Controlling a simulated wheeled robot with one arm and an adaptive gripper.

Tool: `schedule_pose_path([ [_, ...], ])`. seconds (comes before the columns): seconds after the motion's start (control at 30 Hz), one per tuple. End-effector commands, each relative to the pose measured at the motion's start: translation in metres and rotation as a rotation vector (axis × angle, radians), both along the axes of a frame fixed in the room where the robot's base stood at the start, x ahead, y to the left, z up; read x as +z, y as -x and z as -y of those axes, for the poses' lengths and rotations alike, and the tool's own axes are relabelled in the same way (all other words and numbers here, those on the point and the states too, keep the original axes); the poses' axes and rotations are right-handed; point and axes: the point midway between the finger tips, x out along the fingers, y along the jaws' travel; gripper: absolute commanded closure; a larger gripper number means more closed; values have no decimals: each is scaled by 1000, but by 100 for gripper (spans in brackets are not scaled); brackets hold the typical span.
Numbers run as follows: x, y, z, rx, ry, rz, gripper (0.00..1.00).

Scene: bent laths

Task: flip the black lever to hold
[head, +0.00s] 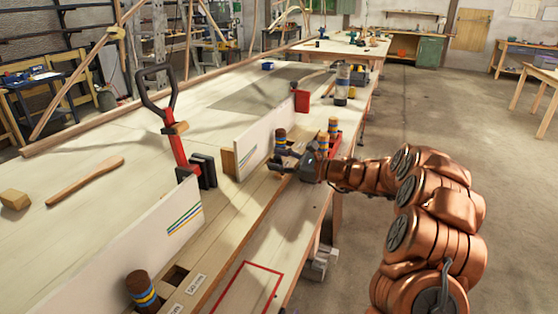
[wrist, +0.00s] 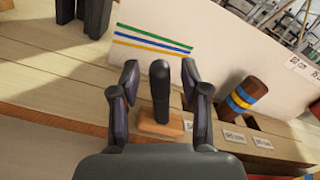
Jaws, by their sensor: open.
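The black lever (wrist: 160,85) stands nearly upright on a small wooden block (wrist: 160,124) in the wrist view. My gripper (wrist: 161,78) is open, with one finger on each side of the lever and visible gaps between them. In the head view my gripper (head: 287,161) is low over the bench edge, beside a white panel (head: 262,140), and I cannot make out the lever there. Small white labels (wrist: 233,136) lie to the right of the block in the wrist view; their words are too small to read surely.
A brown post with coloured bands (wrist: 241,96) stands right of the lever, near the striped white panel (wrist: 155,42). Black clamp blocks (head: 202,170) and a red-and-black upright handle (head: 174,130) stand left. Banded posts (head: 323,144) stand behind my gripper. Floor at right is open.

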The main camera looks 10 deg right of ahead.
Motion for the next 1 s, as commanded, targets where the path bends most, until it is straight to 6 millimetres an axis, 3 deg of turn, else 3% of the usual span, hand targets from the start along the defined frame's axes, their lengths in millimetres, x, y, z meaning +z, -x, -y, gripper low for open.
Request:
schedule_pose_path([
  [0.07,0,0,0,0,0,0,60],
  [0.43,0,0,0,1,0,0,99],
  [1.0,0,0,1,0,-1,-2,100],
])
